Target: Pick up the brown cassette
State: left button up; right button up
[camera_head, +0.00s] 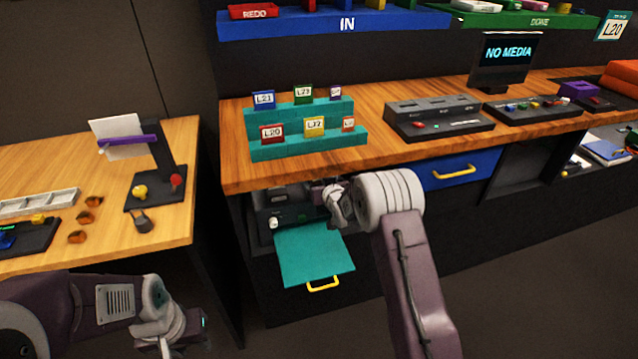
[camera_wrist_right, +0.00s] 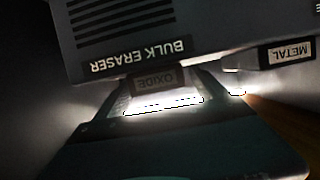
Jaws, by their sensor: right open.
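I cannot make out a brown cassette for certain. A small brownish block marked OXIDE (camera_wrist_right: 160,82) shows in the right wrist view, just below the dark BULK ERASER housing (camera_wrist_right: 130,35); I cannot tell whether it is a cassette. My right gripper (camera_head: 334,203) is open and reaches into the bay under the wooden desktop, above the teal pull-out panel (camera_head: 312,262). Its fingertips are hard to make out against the dark housing. My left gripper (camera_head: 178,335) hangs low beside the left table, and its jaws are unclear.
Teal steps on the desktop (camera_head: 300,116) carry several coloured labelled cards. A dark device (camera_head: 437,117) and a NO MEDIA screen (camera_head: 507,60) stand to the right. A METAL label (camera_wrist_right: 288,53) shows beside the housing. The left table (camera_head: 172,222) holds several small items.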

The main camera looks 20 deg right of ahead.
jog(key=shift+r, duration=0.1)
jog(key=c, duration=1.5)
